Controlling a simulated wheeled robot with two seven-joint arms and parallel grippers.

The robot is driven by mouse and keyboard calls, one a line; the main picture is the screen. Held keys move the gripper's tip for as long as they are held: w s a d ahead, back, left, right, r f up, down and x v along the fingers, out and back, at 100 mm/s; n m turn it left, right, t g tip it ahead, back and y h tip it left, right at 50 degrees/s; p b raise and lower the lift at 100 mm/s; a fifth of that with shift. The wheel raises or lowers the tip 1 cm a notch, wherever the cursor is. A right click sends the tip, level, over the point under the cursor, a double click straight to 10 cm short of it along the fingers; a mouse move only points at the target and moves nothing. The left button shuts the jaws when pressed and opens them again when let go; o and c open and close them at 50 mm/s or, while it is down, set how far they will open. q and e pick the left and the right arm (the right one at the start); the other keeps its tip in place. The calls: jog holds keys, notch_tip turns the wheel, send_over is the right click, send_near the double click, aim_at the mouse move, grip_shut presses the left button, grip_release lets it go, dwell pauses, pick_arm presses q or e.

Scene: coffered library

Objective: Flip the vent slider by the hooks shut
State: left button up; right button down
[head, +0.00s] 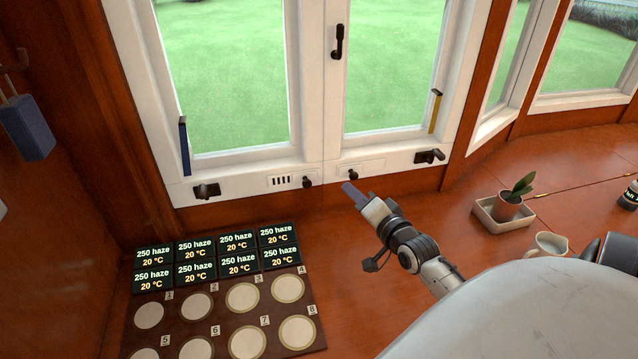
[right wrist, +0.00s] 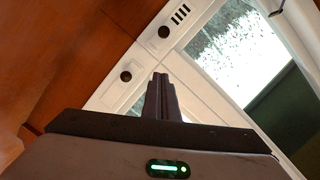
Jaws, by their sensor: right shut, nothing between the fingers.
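Two vent sliders sit on the white bottom rail of the window. The left vent (head: 281,181), on the side of the wall hooks (head: 22,58), shows dark open slots, with its black knob (head: 307,182) at the right end. The right vent (head: 372,166) shows no dark slots; its knob (head: 353,174) is at its left end. My right gripper (head: 349,190) is shut and empty, just below the right vent's knob. In the right wrist view its closed fingertips (right wrist: 160,82) appear beside that knob (right wrist: 126,76); the slotted vent (right wrist: 180,14) is farther up. My left gripper is not in view.
Dark latches (head: 207,190) and (head: 430,156) flank the vents. A blue object (head: 27,127) hangs at the left wall. Several small displays (head: 197,250) and a board of numbered discs (head: 225,318) lie front left. A potted plant (head: 508,206) and a mug (head: 547,245) stand right.

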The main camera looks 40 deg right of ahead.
jog(key=b, duration=0.2)
send_near(311, 174)
jog(key=w+d+r, duration=0.2)
jog(key=d, duration=0.2)
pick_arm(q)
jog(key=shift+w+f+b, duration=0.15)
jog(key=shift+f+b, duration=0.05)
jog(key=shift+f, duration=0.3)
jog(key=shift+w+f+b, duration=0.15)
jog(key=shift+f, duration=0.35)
pick_arm(e)
jog(key=w+a+f, duration=0.2)
jog(key=a, duration=0.1)
jog(key=shift+f, duration=0.25)
jog(key=shift+s, duration=0.1)
